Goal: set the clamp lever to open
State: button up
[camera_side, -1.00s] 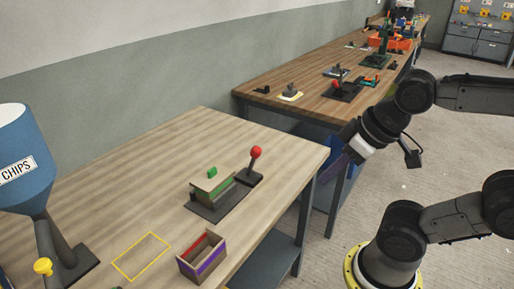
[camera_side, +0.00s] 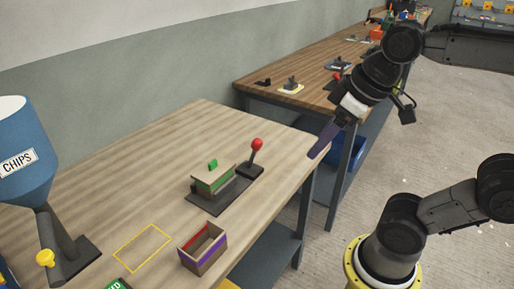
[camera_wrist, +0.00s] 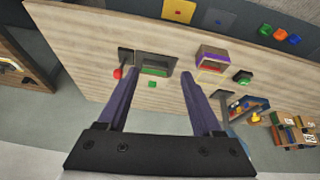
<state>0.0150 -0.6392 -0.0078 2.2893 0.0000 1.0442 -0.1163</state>
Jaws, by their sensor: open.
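The clamp lever is a dark stick with a red knob (camera_side: 257,145) on a black base (camera_side: 250,171), near the table's right edge. It stands nearly upright beside the clamp mould (camera_side: 212,182), which has a tan top, a green stripe and a green tab. My gripper (camera_side: 318,152) is to the right of the lever, at the table's right edge and apart from it. In the wrist view my gripper (camera_wrist: 158,85) is open, its purple fingers apart with nothing between them. The red knob (camera_wrist: 117,73) shows there just left of the left fingertip.
An open wooden box (camera_side: 190,256) with red and purple bands stands front of the mould. A yellow outline (camera_side: 142,250) marks the table left of it. A blue chips hopper (camera_side: 25,155) stands at far left. A second table (camera_side: 270,88) is behind. The table's back half is clear.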

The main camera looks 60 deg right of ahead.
jog(key=w+d+r+g, duration=0.15)
jog(key=w+r, duration=0.25)
jog(key=w, duration=0.4)
jog(key=g, duration=0.3)
send_over(256, 149)
notch_tip(256, 149, down, 5)
jog(key=shift+m+g, duration=0.35)
jog(key=shift+m, duration=0.25)
jog(key=f, duration=0.1)
jog(key=d+f, duration=0.1)
jog(key=f, duration=0.2)
jog(key=shift+w+d+f, duration=0.25)
jog(key=shift+w, duration=0.15)
notch_tip(256, 149, down, 13)
jog(key=shift+f, duration=0.2)
grip_shut()
jog(key=shift+r, duration=0.1)
